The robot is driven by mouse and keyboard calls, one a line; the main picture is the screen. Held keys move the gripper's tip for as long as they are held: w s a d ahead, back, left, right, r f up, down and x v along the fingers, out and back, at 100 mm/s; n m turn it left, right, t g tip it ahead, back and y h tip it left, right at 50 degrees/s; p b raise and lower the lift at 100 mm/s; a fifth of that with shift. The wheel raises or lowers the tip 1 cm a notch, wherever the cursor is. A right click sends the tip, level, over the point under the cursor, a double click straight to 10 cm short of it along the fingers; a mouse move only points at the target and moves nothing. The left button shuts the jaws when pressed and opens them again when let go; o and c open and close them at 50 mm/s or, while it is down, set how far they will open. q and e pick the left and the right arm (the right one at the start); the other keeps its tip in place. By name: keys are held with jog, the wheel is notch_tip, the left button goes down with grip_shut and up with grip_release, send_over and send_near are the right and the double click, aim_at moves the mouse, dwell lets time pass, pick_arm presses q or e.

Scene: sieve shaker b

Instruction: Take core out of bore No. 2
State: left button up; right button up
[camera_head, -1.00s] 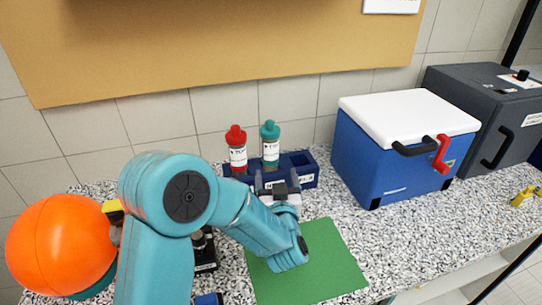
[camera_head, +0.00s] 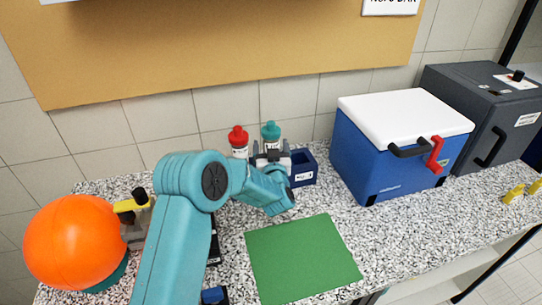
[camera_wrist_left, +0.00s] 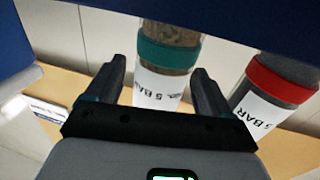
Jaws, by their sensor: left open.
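The dark blue rack (camera_head: 303,168) stands against the tiled wall. A teal-capped core (camera_head: 270,131) and a red-capped core (camera_head: 238,138) stand upright in it, and an empty opening shows on its right. My left gripper (camera_head: 272,155) is open in front of the teal-capped core and hides its lower part. In the left wrist view, the teal-banded core (camera_wrist_left: 160,85) with a "5 BAR" label lies between the open fingers; I cannot tell whether they touch it. The red-banded core (camera_wrist_left: 275,90) is beside it. Bore numbers are not readable. My right gripper is out of view.
A blue cooler box (camera_head: 385,155) with a white lid stands right of the rack, with a dark grey box (camera_head: 485,115) beyond. A bare green mat (camera_head: 300,258) lies in front. An orange ball (camera_head: 75,243) is at the left. The counter before the cooler is clear.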

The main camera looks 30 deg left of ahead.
pick_arm(q)
jog(key=c, duration=1.4)
jog(key=shift+c, duration=0.4)
jog(key=shift+r, duration=0.2)
